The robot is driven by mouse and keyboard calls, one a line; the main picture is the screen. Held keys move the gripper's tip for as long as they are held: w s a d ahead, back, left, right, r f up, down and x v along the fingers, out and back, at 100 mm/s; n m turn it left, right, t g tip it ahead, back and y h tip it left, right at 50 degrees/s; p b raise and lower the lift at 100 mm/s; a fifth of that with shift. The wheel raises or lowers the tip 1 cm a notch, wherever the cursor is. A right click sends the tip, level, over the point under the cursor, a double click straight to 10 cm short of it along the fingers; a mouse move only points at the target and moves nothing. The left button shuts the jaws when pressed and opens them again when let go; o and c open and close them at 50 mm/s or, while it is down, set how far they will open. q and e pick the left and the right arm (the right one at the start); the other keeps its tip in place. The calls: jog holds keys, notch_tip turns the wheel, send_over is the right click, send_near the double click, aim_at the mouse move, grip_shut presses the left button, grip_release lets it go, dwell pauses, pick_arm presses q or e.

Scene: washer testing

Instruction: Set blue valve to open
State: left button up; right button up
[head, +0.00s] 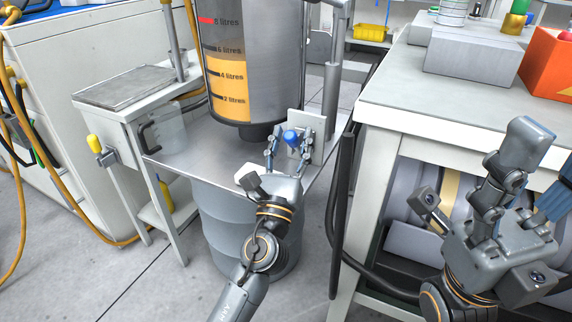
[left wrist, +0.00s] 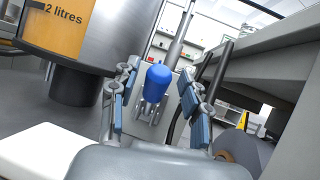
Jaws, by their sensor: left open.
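The blue valve (head: 291,137) is a small blue handle on a grey upright plate (head: 314,132) at the right of the metal stand, beside the tank. In the left wrist view the blue valve (left wrist: 157,82) stands near upright, tilted slightly, between the fingers. My left gripper (head: 288,146) is open, with its fingers on either side of the valve; it also shows in the left wrist view (left wrist: 157,103). I see gaps between the valve and both fingers. My right gripper (head: 507,155) is at the right, in front of the workbench, away from the valve; its fingers point up.
The tank (head: 240,62) with litre marks stands on the metal stand (head: 190,150), above a grey barrel (head: 215,220). A clear jug (head: 166,131) is on the left. The workbench (head: 400,108) limits room on the right.

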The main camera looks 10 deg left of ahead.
pick_arm(q)
jog(key=v, duration=1)
jog(key=shift+s, duration=0.2)
jog(key=shift+c, duration=0.4)
